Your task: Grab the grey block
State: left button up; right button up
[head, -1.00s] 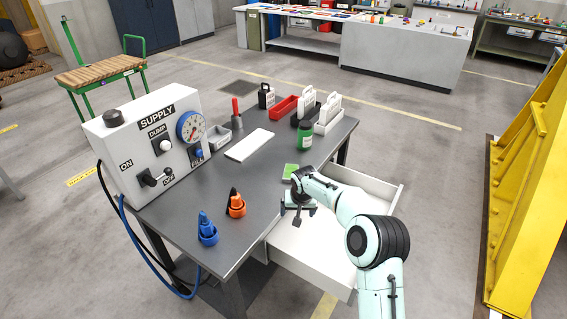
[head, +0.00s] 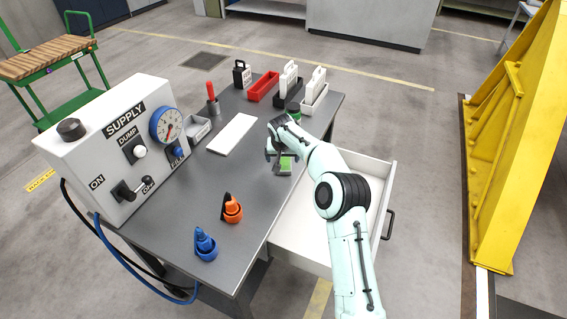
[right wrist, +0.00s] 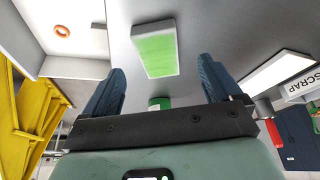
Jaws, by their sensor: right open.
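The grey block has a green top face. In the head view the block (head: 287,164) lies on the dark table near its right edge, partly covered by my gripper. In the right wrist view the block (right wrist: 157,50) lies ahead of and between my fingers, with its grey side showing. My right gripper (head: 283,159) is over the block in the head view. In the right wrist view the right gripper (right wrist: 160,78) is open, its two dark blue fingers apart with nothing held between them. My left gripper is not in view.
The open white drawer (head: 335,205) sticks out on the right of the table (head: 190,220). The supply box (head: 125,150) is at left; blue (head: 204,245) and orange (head: 232,209) pieces stand in front.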

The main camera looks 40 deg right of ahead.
aim_at(284, 164)
jog(key=shift+p+x, duration=0.5)
jog(key=shift+x, duration=2.4)
jog(key=shift+s+r, duration=0.1)
jog(key=shift+s, duration=0.05)
jog(key=c, duration=0.5)
jog(key=shift+d, duration=0.1)
jog(key=c, duration=0.9)
